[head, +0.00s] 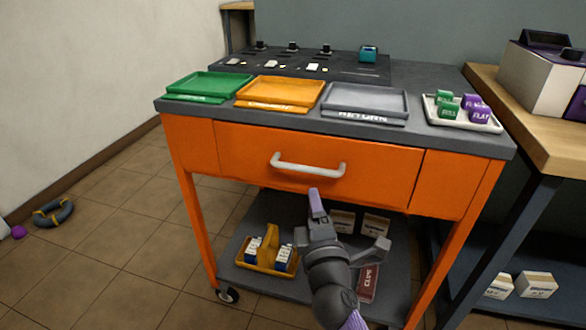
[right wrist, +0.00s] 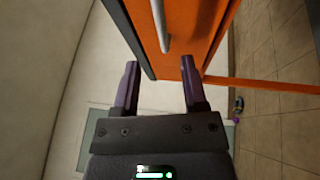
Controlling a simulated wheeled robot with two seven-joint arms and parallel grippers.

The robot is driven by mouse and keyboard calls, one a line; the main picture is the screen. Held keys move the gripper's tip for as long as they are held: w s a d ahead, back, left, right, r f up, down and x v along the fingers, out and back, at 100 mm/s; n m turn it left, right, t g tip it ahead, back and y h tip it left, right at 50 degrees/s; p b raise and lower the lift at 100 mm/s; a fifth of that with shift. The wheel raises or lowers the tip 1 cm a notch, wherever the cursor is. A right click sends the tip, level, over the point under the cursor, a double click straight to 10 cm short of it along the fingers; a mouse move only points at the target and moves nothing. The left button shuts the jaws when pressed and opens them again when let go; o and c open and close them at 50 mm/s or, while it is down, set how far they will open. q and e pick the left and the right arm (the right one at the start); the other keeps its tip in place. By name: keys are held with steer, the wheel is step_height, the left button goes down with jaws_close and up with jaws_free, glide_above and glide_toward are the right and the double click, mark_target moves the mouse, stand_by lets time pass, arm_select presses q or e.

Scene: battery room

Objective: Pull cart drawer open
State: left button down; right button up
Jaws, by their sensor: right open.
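The cart (head: 487,190) is orange with a dark grey top. Its wide drawer (head: 240,150) looks shut, its front flush with the frame. A pale grey bar handle (head: 308,170) runs across the drawer front; it also shows in the right wrist view (right wrist: 162,28). My right gripper (head: 317,200) is just below the handle in the head view. In the right wrist view its purple fingers (right wrist: 159,75) are apart with nothing between them, and the handle lies beyond the tips. My left gripper is not in view.
Green (head: 210,83), orange (head: 281,92) and grey (head: 364,99) trays and a white tray (head: 432,108) of small blocks sit on the cart top. A lower shelf (head: 255,220) holds an orange caddy (head: 264,268) and boxes. A wooden bench (head: 540,135) stands close at right.

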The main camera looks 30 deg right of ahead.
mark_target(306, 169)
steer(key=x, duration=1)
steer(key=shift+d+f+b, duration=0.1)
steer(key=shift+d+b, duration=0.05)
steer(key=shift+b, duration=0.25)
jaws_close()
stand_by(0.6)
